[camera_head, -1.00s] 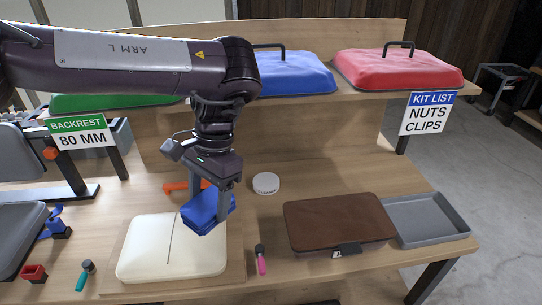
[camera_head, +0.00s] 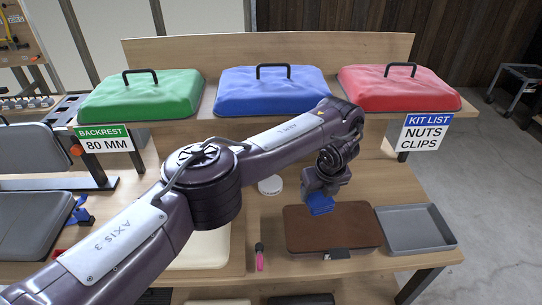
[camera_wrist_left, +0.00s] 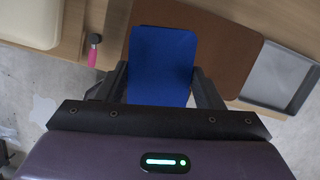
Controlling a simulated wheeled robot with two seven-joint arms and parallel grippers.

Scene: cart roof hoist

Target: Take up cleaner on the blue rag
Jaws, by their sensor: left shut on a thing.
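My left gripper (camera_head: 321,190) is shut on the blue rag (camera_head: 320,204), which looks like a folded pad. It is at the back edge of the brown leather-like panel (camera_head: 350,228); whether the rag touches the panel I cannot tell. In the left wrist view the rag (camera_wrist_left: 161,65) lies flat between the two fingers, overlapping the brown panel (camera_wrist_left: 231,50). A white round tin (camera_head: 270,185), probably the cleaner, sits on the bench to the left of the gripper; its label is not readable. My right gripper is not in view.
A grey tray (camera_head: 415,230) is right of the brown panel. A pink-handled tool (camera_head: 260,257) lies to its left, near a cream pad (camera_head: 205,250) partly hidden by my arm. Green (camera_head: 145,95), blue (camera_head: 270,92) and red (camera_head: 398,88) handled covers stand on the shelf above.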

